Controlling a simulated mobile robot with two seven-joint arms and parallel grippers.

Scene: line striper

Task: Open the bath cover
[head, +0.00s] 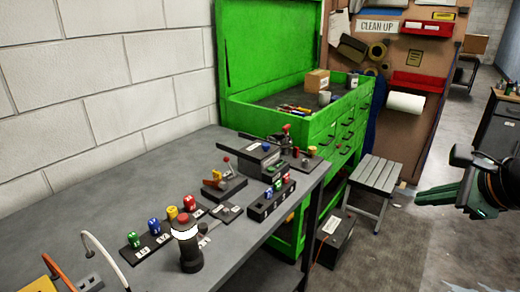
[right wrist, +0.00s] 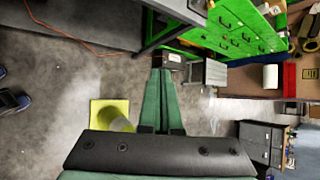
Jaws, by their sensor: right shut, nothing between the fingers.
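A dark box with a flat lid-like plate and a small blue knob (head: 263,152) stands on the grey workbench (head: 110,190), near the green tool chest; it may be the bath cover, but I cannot tell for sure. The plate looks flat and closed. My right gripper (head: 420,202) is at the right edge of the head view, above the floor and well apart from the bench. Its green fingers are together and empty, as the right wrist view (right wrist: 165,75) also shows. My left gripper is not in view.
On the bench are a black cylinder with a red top (head: 187,250), a row of coloured knobs (head: 155,226) and a yellow-levered device (head: 222,183). The green chest (head: 330,115) stands behind, with a grey stool (head: 375,178) beside it. A yellow object (right wrist: 108,112) is on the floor.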

